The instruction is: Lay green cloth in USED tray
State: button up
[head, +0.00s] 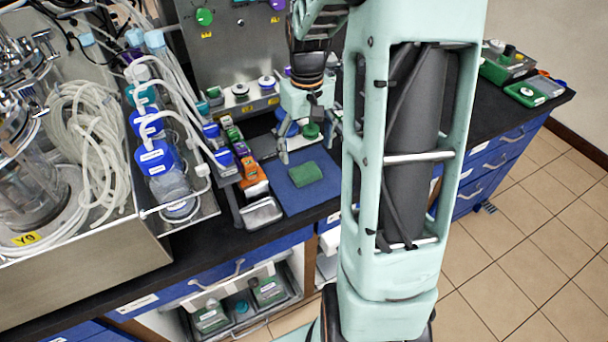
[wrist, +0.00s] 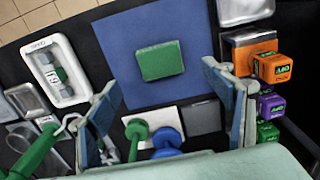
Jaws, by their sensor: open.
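The green cloth (head: 306,174) lies folded flat on a blue mat (head: 285,203) on the black bench. In the wrist view the cloth (wrist: 160,60) lies beyond my fingertips, on the mat (wrist: 204,40). My gripper (head: 310,146) is open and empty above the bench, behind the cloth in the head view. In the wrist view its fingers (wrist: 160,84) are spread wide, with the cloth apart from them. An empty metal tray (head: 262,213) stands left of the mat, and shows at the upper right of the wrist view (wrist: 244,10). I cannot read a USED label on any tray.
Orange, purple and green boxes (wrist: 277,68) stand beside the mat. A white tray (wrist: 73,93) with a small item lies on its other side. Green and blue knobbed objects (wrist: 137,130) stand near my fingers. Tubing and bottles (head: 160,160) crowd the bench's left.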

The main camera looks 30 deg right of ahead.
aim_at(308, 174)
jog(key=f, duration=0.7)
jog(key=shift+s+f, duration=0.3)
jog(key=shift+f, duration=0.1)
jog(key=shift+c, duration=0.2)
jog(key=c, duration=1.1)
jog(key=shift+r, duration=0.2)
